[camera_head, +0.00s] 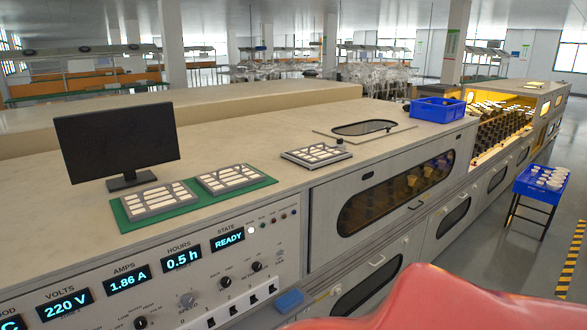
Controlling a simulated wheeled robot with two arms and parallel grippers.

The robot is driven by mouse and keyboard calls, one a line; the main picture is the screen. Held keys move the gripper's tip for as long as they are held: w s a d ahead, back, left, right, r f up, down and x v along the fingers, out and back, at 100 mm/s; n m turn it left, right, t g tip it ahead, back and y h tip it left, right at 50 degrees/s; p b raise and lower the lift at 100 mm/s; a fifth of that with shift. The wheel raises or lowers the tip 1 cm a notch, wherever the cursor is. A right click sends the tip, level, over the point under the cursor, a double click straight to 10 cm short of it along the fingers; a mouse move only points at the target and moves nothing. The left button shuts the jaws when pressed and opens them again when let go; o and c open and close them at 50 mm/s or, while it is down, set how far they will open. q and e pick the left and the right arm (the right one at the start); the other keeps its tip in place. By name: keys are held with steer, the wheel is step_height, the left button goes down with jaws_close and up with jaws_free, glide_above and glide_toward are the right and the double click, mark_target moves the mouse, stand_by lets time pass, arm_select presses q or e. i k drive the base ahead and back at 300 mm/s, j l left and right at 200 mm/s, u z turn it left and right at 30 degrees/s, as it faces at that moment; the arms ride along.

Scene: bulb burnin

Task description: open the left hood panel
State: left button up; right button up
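The left hood panel (328,224) is a pale grey front panel on the long bench, right of the control panel. It looks shut. It has a dark, rounded window (372,211) with amber bulb-like shapes behind it. A small handle (417,205) sits low on the panel, right of its middle. Farther right, another section of the bench stands open and brightly lit, with rows of dark sockets (499,128) inside. Neither of my grippers shows in the head view.
The control panel (200,276) reads READY. A monitor (117,142) and a green mat (128,223) with two trays stand on the benchtop. A blue crate (438,116) sits farther back. At right, a blue bin (538,188) of white cups stands on legs; open floor lies around it.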

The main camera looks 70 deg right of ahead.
mark_target(329, 199)
steer(key=z, duration=3.1)
steer(key=i+l, duration=0.1)
steer(key=i, duration=0.45)
steer(key=i+u, duration=0.1)
steer(key=i, duration=0.4)
steer(key=i+l, duration=0.15)
steer(key=i, duration=0.4)
steer(key=i+l+u, duration=0.1)
steer(key=i, duration=0.4)
steer(key=i+l, duration=0.2)
steer(key=i, duration=0.35)
